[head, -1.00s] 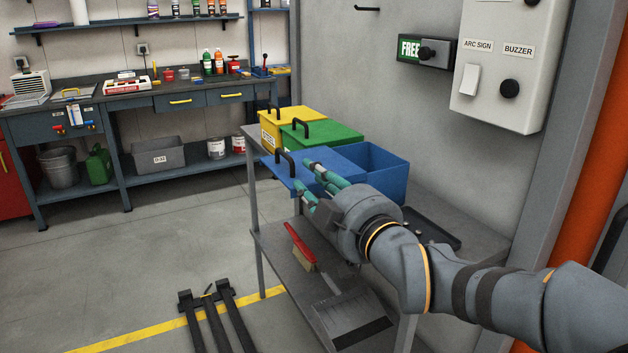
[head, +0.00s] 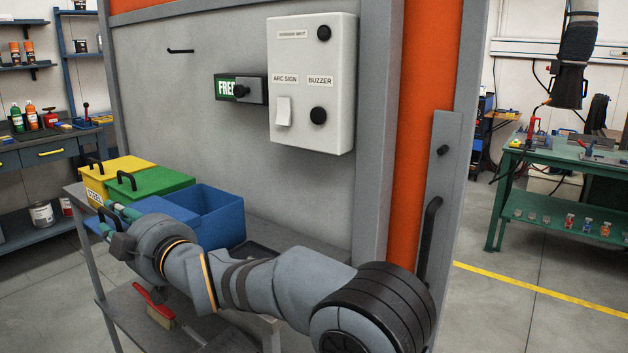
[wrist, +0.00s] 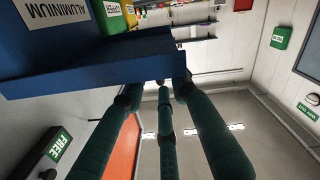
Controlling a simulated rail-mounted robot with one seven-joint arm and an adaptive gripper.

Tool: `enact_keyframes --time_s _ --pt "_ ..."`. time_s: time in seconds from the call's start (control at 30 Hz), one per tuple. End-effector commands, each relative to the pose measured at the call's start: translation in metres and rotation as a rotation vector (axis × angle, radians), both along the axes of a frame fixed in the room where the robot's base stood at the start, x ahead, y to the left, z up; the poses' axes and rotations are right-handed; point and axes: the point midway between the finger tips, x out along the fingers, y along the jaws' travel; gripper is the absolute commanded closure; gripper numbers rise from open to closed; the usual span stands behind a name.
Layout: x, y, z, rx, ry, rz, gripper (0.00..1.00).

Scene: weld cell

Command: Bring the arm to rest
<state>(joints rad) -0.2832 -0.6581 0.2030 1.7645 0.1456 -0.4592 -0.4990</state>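My gripper (head: 112,215) has teal fingers and is at the left end of my outstretched arm, beside the blue bin (head: 222,219). The blue lid (head: 170,207) lies over the left part of the bin, leaving the right part open. My wrist hides part of the lid. An ALUMINIUM label (wrist: 65,20) shows upside down on blue in the wrist view.
Yellow (head: 112,172) and green (head: 160,181) lidded bins stand behind the blue one on a grey cart (head: 85,200). A wall with a switch box (head: 312,85) rises behind my arm. A red brush (head: 152,303) lies on the lower shelf. A green bench (head: 560,170) stands right.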

Motion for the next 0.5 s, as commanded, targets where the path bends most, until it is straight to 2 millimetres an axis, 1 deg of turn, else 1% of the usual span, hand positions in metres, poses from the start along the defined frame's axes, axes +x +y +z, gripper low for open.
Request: enact_keyframes --time_s 0.03,0.1,0.2,0.3,0.5 --pt "0.005 0.007 -0.001 -0.001 0.001 0.000 0.73" --pt "0.009 0.014 0.000 0.000 0.000 0.001 0.73" --pt "0.015 0.021 -0.001 -0.001 0.000 0.001 0.73" --pt "0.017 0.024 0.002 -0.001 -0.001 0.004 0.73" --pt "0.016 0.026 0.000 -0.001 -0.001 0.009 0.73"
